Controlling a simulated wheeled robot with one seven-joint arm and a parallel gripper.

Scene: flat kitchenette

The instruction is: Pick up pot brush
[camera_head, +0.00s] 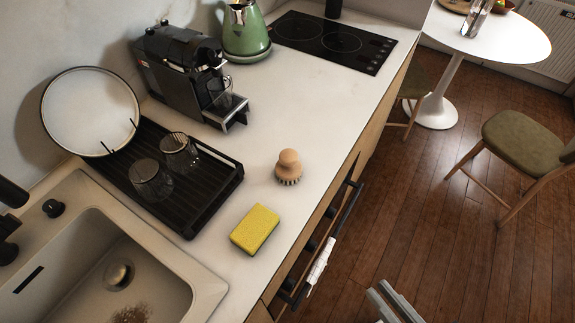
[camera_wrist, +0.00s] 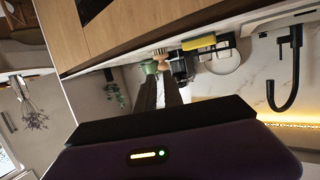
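The pot brush (camera_head: 289,167) has a round light wooden knob and pale bristles. It stands bristles down on the white worktop, right of the black drying rack and behind the yellow sponge. It shows small in the wrist view (camera_wrist: 161,57), beyond the fingertips. My gripper (camera_head: 394,300) shows only in part at the bottom of the head view, over the floor in front of the counter and well apart from the brush. In the wrist view its two grey fingers (camera_wrist: 160,88) stand apart with nothing seen between them, so it looks open.
A yellow sponge (camera_head: 255,229) lies near the brush at the counter edge. The drying rack (camera_head: 205,217) holds two glasses and a plate. The sink (camera_head: 190,276) is at the lower left. A coffee machine (camera_head: 177,70), green kettle (camera_head: 245,35) and hob (camera_head: 318,42) are farther back. Worktop behind the brush is clear.

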